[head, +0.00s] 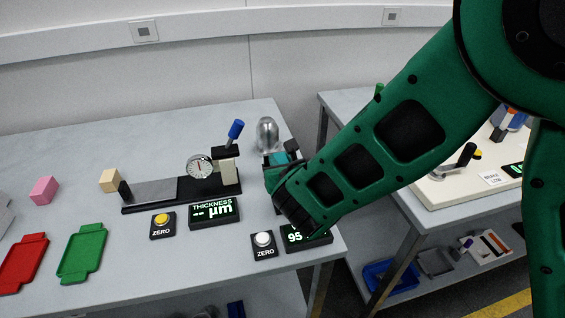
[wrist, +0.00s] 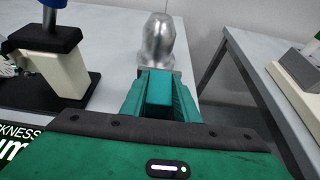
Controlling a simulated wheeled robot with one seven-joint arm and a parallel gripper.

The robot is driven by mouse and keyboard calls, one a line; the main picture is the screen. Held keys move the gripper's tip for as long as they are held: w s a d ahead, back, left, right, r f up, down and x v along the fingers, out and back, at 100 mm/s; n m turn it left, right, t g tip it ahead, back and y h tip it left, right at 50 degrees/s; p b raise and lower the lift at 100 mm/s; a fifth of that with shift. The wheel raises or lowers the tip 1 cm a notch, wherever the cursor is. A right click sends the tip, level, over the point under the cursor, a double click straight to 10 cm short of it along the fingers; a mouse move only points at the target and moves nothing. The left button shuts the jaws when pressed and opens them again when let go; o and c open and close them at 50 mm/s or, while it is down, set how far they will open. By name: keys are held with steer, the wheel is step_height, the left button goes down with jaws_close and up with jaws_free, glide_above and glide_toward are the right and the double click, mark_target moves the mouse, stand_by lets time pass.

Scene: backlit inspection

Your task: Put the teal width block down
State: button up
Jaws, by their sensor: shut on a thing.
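The teal width block (wrist: 160,88) sits between the two green fingers of my gripper (wrist: 161,100) in the wrist view. My gripper is shut on it. In the head view my gripper (head: 279,160) is at the right end of the left bench, and a bit of teal shows at its fingers. A silver dome-topped metal piece (head: 267,133) stands just beyond; it also shows straight ahead of the block in the wrist view (wrist: 158,42). I cannot tell whether the block touches anything under it. My wrist hides the bench below.
A thickness gauge with a dial (head: 200,166) and blue-topped lever (head: 235,130) stands to the left. A display reading 95 (head: 305,238) and a ZERO button (head: 263,241) lie in front. Green (head: 82,252) and red (head: 22,262) trays lie left. A gap separates the second bench (head: 345,105).

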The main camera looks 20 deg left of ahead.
steer(key=shift+f, duration=0.35)
steer(key=shift+f, duration=0.1)
steer(key=o, duration=1.1)
steer(key=shift+s, duration=0.1)
steer(key=v, duration=1.2)
